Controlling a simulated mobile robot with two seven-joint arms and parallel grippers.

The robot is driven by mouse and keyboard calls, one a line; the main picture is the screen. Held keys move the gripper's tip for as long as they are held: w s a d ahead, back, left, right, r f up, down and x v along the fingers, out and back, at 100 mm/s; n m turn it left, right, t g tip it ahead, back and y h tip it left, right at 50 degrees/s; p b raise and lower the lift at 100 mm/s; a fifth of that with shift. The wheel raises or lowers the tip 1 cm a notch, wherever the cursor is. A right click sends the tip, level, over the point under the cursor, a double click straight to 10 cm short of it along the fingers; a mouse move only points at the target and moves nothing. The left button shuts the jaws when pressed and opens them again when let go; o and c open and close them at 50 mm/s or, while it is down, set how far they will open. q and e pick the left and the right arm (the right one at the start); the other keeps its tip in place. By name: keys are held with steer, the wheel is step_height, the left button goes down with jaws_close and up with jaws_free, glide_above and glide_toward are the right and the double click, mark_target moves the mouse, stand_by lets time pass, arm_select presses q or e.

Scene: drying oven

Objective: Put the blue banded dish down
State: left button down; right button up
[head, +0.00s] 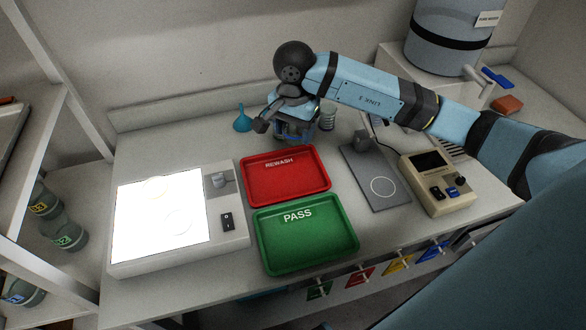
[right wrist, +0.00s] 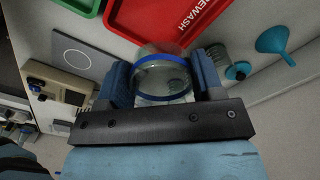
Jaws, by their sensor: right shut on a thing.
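The blue banded dish (right wrist: 162,82) is clear glass with a blue rim band. In the right wrist view it sits between the two fingers of my right gripper (right wrist: 164,76), which is shut on it. In the head view my right gripper (head: 294,132) is over the back of the bench, just behind the red REWASH tray (head: 286,196). There the dish is mostly hidden by the gripper, and its height above the bench is hard to tell. The green PASS tray (head: 306,262) lies in front of the red one. Both trays look empty. My left gripper is not in view.
A lit white panel (head: 140,235) with faint round outlines is at left. A teal funnel (head: 242,120) and a small clear jar (head: 328,117) stand near the gripper. Right of the trays are a grey plate with a circle (head: 362,172) and a beige instrument (head: 438,190).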

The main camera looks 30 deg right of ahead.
mark_target(294, 176)
step_height(294, 176, down, 14)
steer(key=shift+f+p, duration=0.15)
steer(key=shift+p, duration=0.25)
steer(key=o, duration=0.5)
steer(key=shift+f, duration=0.2)
steer(key=shift+c, duration=0.2)
steer(key=o, duration=0.4)
steer(key=shift+o, duration=0.2)
steer(key=shift+r, duration=0.1)
steer(key=shift+r, duration=0.1)
